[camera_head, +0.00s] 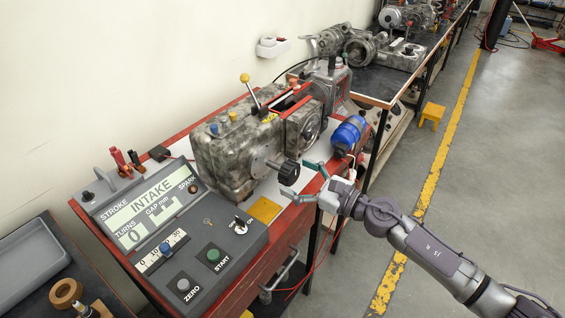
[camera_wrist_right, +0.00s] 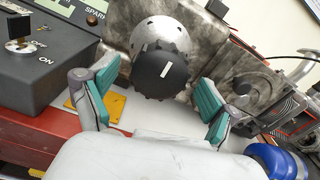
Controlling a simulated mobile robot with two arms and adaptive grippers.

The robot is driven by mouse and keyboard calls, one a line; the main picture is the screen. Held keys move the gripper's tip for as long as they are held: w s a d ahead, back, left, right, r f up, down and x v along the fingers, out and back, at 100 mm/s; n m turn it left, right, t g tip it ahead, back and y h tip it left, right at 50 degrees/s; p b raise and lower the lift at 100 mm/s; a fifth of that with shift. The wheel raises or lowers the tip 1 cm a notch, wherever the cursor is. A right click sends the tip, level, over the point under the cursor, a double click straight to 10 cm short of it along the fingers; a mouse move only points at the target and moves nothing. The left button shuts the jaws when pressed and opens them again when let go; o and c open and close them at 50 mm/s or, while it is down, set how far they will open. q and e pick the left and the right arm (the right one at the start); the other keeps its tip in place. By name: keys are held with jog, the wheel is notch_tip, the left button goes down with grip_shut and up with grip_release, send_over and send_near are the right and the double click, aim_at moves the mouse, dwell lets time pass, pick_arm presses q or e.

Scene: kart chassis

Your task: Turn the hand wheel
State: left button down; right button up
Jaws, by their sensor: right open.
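The hand wheel is a black ribbed knob (camera_head: 289,172) on the front of the mottled grey machine block (camera_head: 228,150). In the right wrist view the knob (camera_wrist_right: 161,70) has a white mark on its face and a round grey metal hub behind it. My right gripper (camera_head: 305,182) reaches in from the right, open, with its fingers close to the knob. In the right wrist view my right gripper (camera_wrist_right: 155,95) has its teal finger pads on either side of the knob, a little nearer the camera, with visible gaps. My left gripper is not in view.
A grey control box (camera_head: 165,225) displays INTAKE, with turns at 0. A blue cylinder (camera_head: 348,133) stands right of the machine block. A yellow plate (camera_head: 264,210) lies below the knob.

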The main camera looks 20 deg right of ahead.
aim_at(282, 170)
jog(key=x, duration=0.3)
jog(key=shift+w+a+p, duration=0.3)
jog(key=shift+p, duration=0.05)
jog(key=shift+w+a, duration=0.2)
jog(key=shift+w, duration=0.05)
jog(key=c, duration=1.2)
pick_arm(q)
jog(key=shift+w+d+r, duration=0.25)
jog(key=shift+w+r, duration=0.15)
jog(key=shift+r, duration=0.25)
pick_arm(e)
jog(key=shift+o, duration=0.2)
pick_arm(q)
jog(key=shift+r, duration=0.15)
pick_arm(e)
jog(key=shift+m, duration=0.4)
